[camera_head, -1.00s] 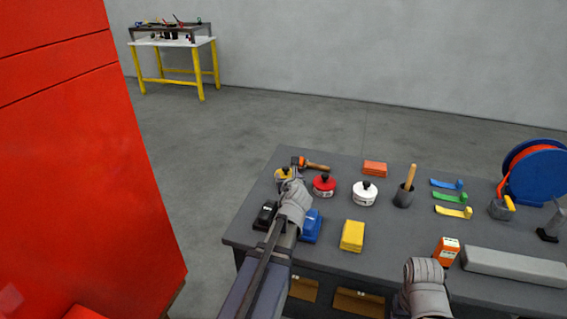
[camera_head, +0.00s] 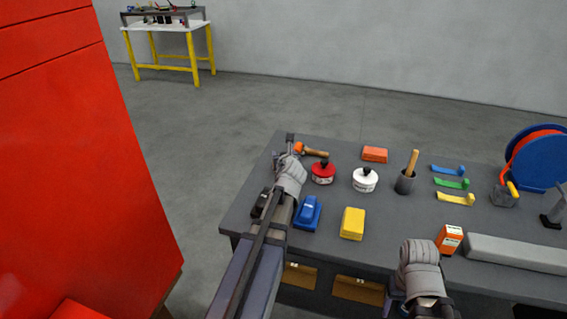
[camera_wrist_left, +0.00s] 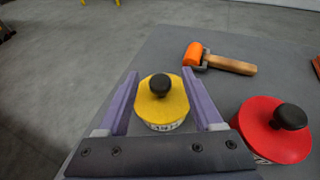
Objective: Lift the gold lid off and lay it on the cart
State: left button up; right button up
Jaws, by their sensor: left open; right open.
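The gold lid (camera_wrist_left: 160,101) is a round yellow disc with a black knob, on a pale tin with dark lettering. In the left wrist view it sits between the two purple fingers of my open left gripper (camera_wrist_left: 159,76), with no clear contact. In the head view my left gripper (camera_head: 283,158) hides this tin at the back left of the grey cart top (camera_head: 330,205). My right gripper (camera_head: 396,294) is open and apart from the lid, low at the cart's front edge, mostly hidden by its own wrist.
A red-lidded tin (camera_wrist_left: 272,130) stands close to the right, with a white-lidded tin (camera_head: 365,180) beyond. A blue block (camera_head: 308,212) and yellow block (camera_head: 353,222) lie in front. Bare cart top separates them.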

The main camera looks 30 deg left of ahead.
aim_at(283, 153)
pick_arm(q)
jog(key=b+x, duration=0.1)
jog(key=x, duration=0.3)
jog(key=shift+f, duration=0.15)
grip_shut()
dwell(0.4)
